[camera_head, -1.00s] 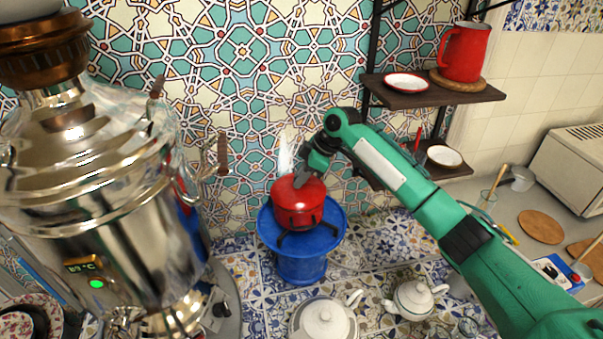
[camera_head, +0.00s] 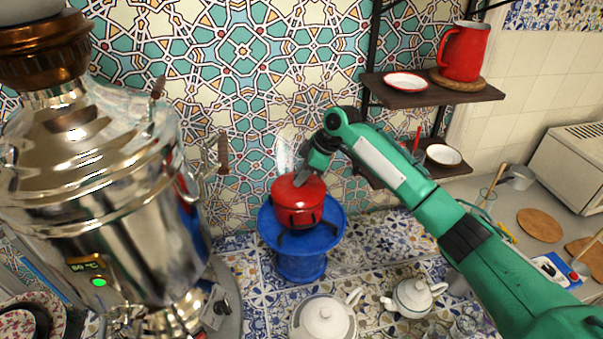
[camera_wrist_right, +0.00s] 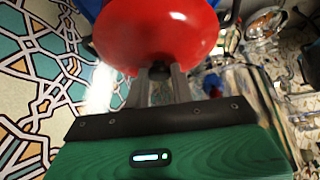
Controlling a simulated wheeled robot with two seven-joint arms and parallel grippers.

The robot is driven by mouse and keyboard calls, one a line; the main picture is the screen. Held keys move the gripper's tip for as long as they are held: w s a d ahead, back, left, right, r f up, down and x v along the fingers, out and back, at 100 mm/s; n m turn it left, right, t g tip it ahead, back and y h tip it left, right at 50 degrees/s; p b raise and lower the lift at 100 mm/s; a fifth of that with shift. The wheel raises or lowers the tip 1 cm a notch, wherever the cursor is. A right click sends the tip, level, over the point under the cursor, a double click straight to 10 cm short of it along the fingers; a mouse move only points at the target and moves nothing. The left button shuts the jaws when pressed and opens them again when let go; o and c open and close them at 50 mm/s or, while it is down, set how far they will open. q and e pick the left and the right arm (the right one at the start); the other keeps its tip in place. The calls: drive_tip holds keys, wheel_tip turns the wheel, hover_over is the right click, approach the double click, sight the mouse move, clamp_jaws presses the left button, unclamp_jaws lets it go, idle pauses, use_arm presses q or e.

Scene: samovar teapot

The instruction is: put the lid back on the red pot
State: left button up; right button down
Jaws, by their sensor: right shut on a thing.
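The red pot (camera_head: 298,212) stands on a blue stand (camera_head: 304,262) in the middle of the head view. The red lid (camera_head: 294,190) is at the top of the pot; I cannot tell whether it is fully seated. My right gripper (camera_head: 301,178) comes in from the upper right and is shut on the lid's knob. In the right wrist view the gripper fingers (camera_wrist_right: 160,84) close on the dark knob, and the red lid (camera_wrist_right: 155,32) fills the top of the picture. The lid hides most of the pot there. My left gripper is not in view.
A large metal samovar (camera_head: 110,190) stands at the left. A white teapot (camera_head: 324,318) and a smaller white pot (camera_head: 414,296) stand in front. A wall shelf (camera_head: 430,88) holds a red jug (camera_head: 464,52). Pale steam rises beside the pot.

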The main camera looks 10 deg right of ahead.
drive_tip(key=shift+p, duration=0.3)
idle(0.5)
drive_tip(key=shift+f+p, duration=0.15)
drive_tip(key=shift+p, duration=0.3)
idle(1.2)
idle(0.3)
drive_tip(key=c, duration=0.6)
unclamp_jaws()
drive_tip(key=shift+c, duration=0.2)
drive_tip(key=shift+r+p, duration=2.75)
drive_tip(key=shift+r, duration=0.75)
